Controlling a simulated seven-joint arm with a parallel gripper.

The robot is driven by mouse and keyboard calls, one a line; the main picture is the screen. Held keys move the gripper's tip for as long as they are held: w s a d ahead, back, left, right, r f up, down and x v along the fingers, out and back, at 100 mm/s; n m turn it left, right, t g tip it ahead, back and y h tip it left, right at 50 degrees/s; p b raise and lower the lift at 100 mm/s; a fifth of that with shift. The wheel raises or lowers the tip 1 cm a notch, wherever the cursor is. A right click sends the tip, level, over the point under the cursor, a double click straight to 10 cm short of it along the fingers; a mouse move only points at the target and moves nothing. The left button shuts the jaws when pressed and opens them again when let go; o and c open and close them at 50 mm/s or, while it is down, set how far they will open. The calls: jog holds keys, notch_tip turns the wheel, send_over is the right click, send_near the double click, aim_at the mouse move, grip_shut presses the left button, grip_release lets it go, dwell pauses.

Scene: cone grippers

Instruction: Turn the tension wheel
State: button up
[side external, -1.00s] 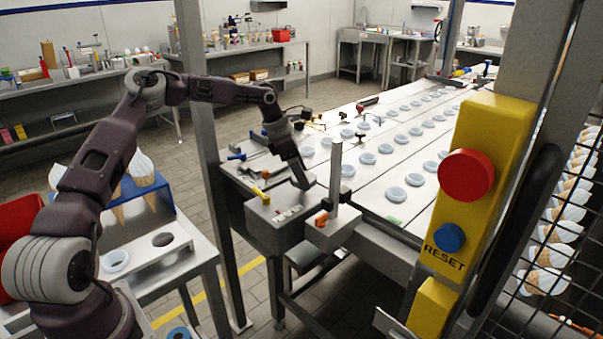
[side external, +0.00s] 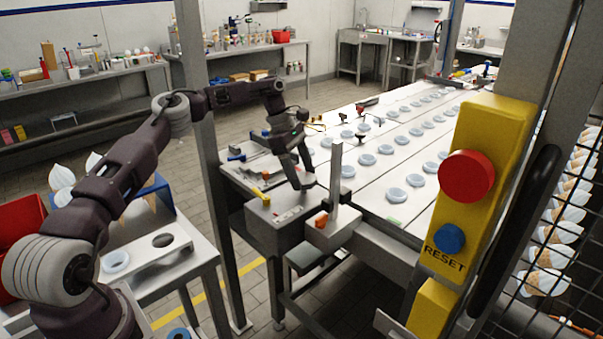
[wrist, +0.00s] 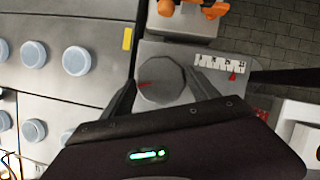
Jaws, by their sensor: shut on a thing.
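The tension wheel (wrist: 163,84) is a grey, many-sided knob with a red mark at its left edge in the wrist view. It sits on top of a grey metal box (side external: 262,222) at the near end of the conveyor. My gripper (wrist: 164,80) is shut on the wheel, one finger on each side. In the side view my gripper (side external: 303,184) points down at the box top, and the wheel is mostly hidden there. A white marked scale (wrist: 220,62) with a red pointer (wrist: 232,76) lies to the right of the wheel in the wrist view.
The conveyor (side external: 375,200) carries rows of pale round discs. An upright metal post (side external: 336,175) and an orange part (side external: 321,219) stand close right of my gripper. A yellow piece (side external: 261,195) lies left. A yellow reset-button box (side external: 480,180) fills the right foreground.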

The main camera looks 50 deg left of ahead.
dwell(0.3)
jog(key=o, duration=1.4)
jog(key=shift+c, duration=0.2)
jog(key=v, duration=0.7)
